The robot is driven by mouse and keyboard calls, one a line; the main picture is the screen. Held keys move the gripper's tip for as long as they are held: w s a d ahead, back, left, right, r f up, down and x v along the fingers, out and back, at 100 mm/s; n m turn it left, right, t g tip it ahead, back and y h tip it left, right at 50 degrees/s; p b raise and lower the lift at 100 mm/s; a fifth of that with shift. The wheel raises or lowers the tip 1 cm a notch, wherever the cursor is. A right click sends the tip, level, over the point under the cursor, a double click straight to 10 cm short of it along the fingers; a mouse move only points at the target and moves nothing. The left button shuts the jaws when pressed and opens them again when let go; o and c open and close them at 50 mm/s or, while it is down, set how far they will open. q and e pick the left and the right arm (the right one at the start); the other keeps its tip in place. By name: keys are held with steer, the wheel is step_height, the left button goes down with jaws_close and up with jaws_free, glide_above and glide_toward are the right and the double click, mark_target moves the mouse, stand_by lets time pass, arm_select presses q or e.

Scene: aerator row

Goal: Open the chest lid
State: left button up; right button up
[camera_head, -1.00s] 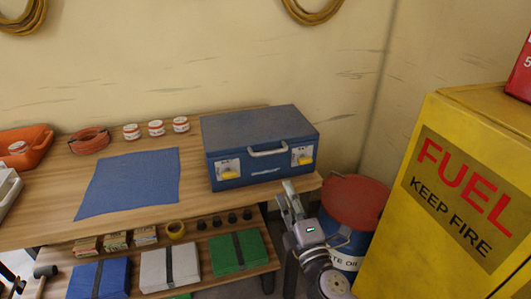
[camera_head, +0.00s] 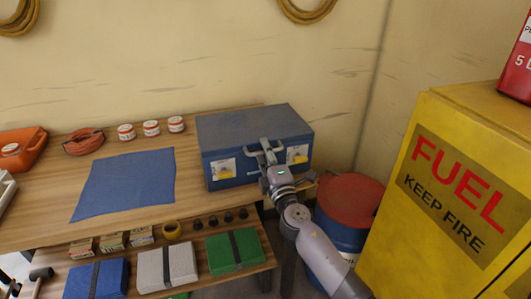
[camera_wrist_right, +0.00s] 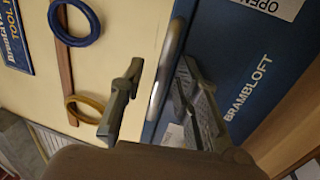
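The blue chest (camera_head: 232,168) stands at the right end of the wooden bench with its lid (camera_head: 250,122) shut. Two yellow latches (camera_head: 224,174) sit on white plates on its front. My right gripper (camera_head: 266,149) is at the middle of the chest front, over the carry handle. In the right wrist view its fingers (camera_wrist_right: 158,90) are apart, with the silver handle (camera_wrist_right: 168,60) appearing between them. I cannot tell whether either finger touches it. The gripper hides part of the handle and front in the head view. My left gripper is out of view.
A blue cloth (camera_head: 125,184) lies left of the chest, with several small tins (camera_head: 151,128) behind it. A red-topped drum (camera_head: 348,198) and a yellow fuel cabinet (camera_head: 440,200) stand right of the bench.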

steer(key=shift+c, duration=0.6)
jaws_close()
stand_by(0.3)
